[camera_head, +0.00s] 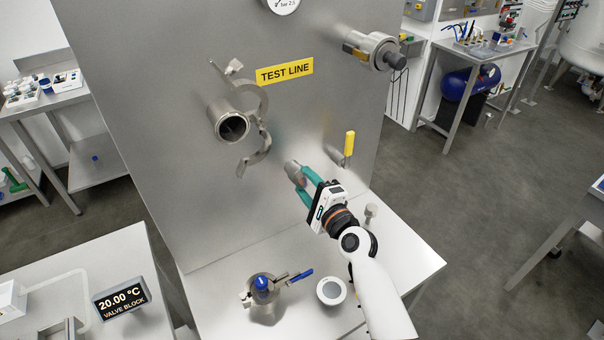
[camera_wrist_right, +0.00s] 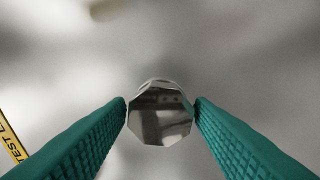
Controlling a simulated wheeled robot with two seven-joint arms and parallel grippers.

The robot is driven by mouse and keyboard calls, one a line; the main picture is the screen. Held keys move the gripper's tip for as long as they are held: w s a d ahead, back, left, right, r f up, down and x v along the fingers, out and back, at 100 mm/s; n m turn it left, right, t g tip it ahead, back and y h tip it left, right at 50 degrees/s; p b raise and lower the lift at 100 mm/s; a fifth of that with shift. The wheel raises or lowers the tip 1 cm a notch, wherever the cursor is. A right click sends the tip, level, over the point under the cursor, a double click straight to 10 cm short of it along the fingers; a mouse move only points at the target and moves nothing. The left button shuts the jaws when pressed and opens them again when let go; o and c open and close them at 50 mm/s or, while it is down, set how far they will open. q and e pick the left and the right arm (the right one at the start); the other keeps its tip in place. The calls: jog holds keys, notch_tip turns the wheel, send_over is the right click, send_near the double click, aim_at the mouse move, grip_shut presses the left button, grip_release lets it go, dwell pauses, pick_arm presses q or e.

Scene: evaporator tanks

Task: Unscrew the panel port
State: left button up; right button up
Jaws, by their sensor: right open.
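The panel port shows as a small metal fitting (camera_head: 293,171) on the steel panel, below and right of the TEST LINE label. In the right wrist view its shiny faceted end (camera_wrist_right: 160,116) faces the camera. My right gripper (camera_head: 303,182) reaches it from the lower right. Its green ribbed fingers (camera_wrist_right: 161,106) are open, one on each side of the faceted end, with the tips very close to its edges. Whether they touch it I cannot tell. My left gripper is not in view.
An open pipe stub with a hanging clamp (camera_head: 266,145) is left of the port. A yellow-handled valve (camera_head: 349,146) is close on the right. Below, the bench (camera_head: 410,258) holds a blue-handled valve (camera_head: 264,293) and a round white-rimmed part (camera_head: 331,291).

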jog(key=c, duration=1)
jog(key=shift+f+n, duration=0.15)
jog(key=shift+n, duration=0.55)
jog(key=shift+c, duration=0.2)
jog(key=shift+n+b, duration=0.45)
jog(key=shift+n, duration=1.45)
jog(key=n, duration=1)
jog(key=shift+n, duration=0.3)
